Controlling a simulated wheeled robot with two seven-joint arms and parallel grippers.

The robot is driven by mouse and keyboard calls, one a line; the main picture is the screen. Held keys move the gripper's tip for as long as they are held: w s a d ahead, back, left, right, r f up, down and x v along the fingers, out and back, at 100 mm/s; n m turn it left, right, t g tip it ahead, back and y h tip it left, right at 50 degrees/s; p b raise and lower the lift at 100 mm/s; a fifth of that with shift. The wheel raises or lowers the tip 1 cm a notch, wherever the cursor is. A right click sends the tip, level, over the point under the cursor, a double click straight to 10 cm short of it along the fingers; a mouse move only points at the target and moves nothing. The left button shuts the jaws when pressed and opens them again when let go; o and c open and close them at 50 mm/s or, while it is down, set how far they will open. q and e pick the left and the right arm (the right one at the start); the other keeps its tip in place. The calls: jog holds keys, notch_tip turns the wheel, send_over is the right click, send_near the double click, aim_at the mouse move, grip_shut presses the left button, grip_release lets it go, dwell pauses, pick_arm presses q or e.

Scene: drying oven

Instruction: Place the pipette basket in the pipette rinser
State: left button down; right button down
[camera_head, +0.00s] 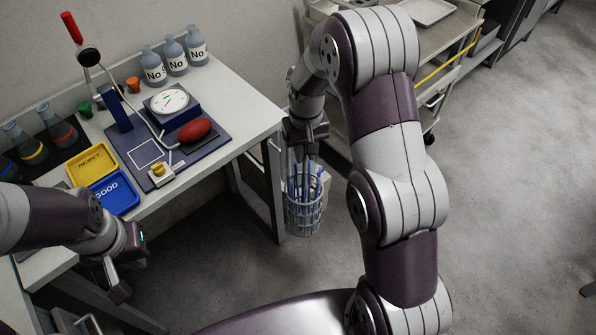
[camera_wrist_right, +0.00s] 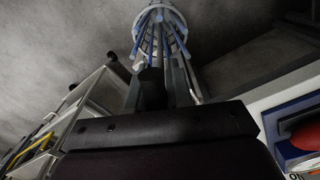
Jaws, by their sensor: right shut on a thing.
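The pipette basket (camera_head: 303,219) is a round wire basket with several blue and white pipettes standing in it. It hangs upright in the air beyond the right end of the table. My right gripper (camera_head: 306,150) is above it and shut on it near the top; the exact grip point is partly hidden by the arm. In the right wrist view the basket (camera_wrist_right: 163,22) hangs past the dark fingers (camera_wrist_right: 152,85), over the floor. My left gripper (camera_head: 119,287) is low at the left, in front of the table, apart from the basket. I cannot make out a pipette rinser.
The white table (camera_head: 235,97) carries bottles, flasks, a yellow tray (camera_head: 92,164), a blue tray (camera_head: 115,193) and a dial device (camera_head: 170,103) with a red oval object. A cart (camera_head: 437,52) stands behind my right arm. The floor at right is clear.

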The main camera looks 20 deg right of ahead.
jog(key=w+d+r+m+p, duration=0.1)
jog(key=d+r+m+p, duration=0.2)
jog(key=r+p, duration=0.3)
jog(key=w+d+r+m+p, duration=0.1)
jog(key=d+r+m+p, duration=0.2)
jog(key=r, duration=0.9)
jog(key=w+d+r+m+p, duration=0.1)
jog(key=d+r+m+p, duration=0.3)
jog(key=r+p, duration=0.5)
jog(key=m+p, duration=0.2)
jog(key=shift+m, duration=0.4)
